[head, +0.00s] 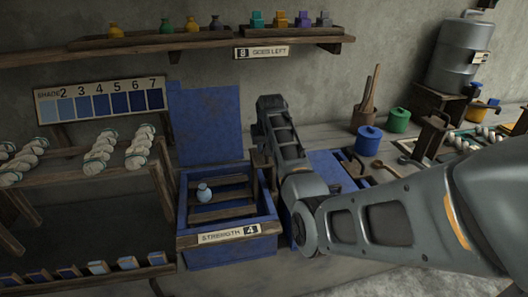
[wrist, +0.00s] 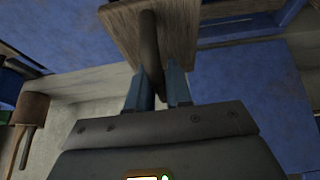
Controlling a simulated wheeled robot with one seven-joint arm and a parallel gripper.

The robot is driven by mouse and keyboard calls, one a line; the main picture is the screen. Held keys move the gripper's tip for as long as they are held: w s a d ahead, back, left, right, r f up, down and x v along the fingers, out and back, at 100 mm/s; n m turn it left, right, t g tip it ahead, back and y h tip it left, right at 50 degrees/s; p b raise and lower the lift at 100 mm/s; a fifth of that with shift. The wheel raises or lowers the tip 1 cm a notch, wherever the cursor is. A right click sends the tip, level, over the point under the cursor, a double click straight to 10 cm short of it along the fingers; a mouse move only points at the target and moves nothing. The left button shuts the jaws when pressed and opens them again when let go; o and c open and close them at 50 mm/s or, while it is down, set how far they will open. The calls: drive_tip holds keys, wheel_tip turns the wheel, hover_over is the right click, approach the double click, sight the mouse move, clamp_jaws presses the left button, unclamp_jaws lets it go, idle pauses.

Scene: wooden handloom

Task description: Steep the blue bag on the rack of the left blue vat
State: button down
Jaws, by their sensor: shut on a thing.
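The left blue vat (head: 185,222) stands open, its blue lid (head: 205,125) raised behind it, with a "STRENGTH 4" plate on its front. A wooden slatted rack (head: 232,193) spans the inside, and the small pale blue bag (head: 204,193) sits on it. My gripper (wrist: 158,92) is shut on a dark handle (wrist: 149,45), which stands against a wooden board (wrist: 180,22) in the wrist view. In the head view my arm reaches to the vat's right side, beside a brown wooden part (head: 262,163); my fingertips cannot be made out there.
A second blue vat (head: 325,168) is partly hidden behind my arm. A blue pot (head: 368,140), a green pot (head: 398,120) and a brown pot with sticks (head: 362,118) stand right. A skein rack (head: 80,163) stands left; a shelf (head: 200,42) with bottles runs above.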

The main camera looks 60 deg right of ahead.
drive_tip(key=shift+w+d+r, duration=0.1)
drive_tip(key=shift+w+r, duration=0.05)
drive_tip(key=shift+r, duration=2.7)
unclamp_jaws()
drive_tip(key=shift+f, duration=0.25)
wheel_tip(320, 180, up, 7)
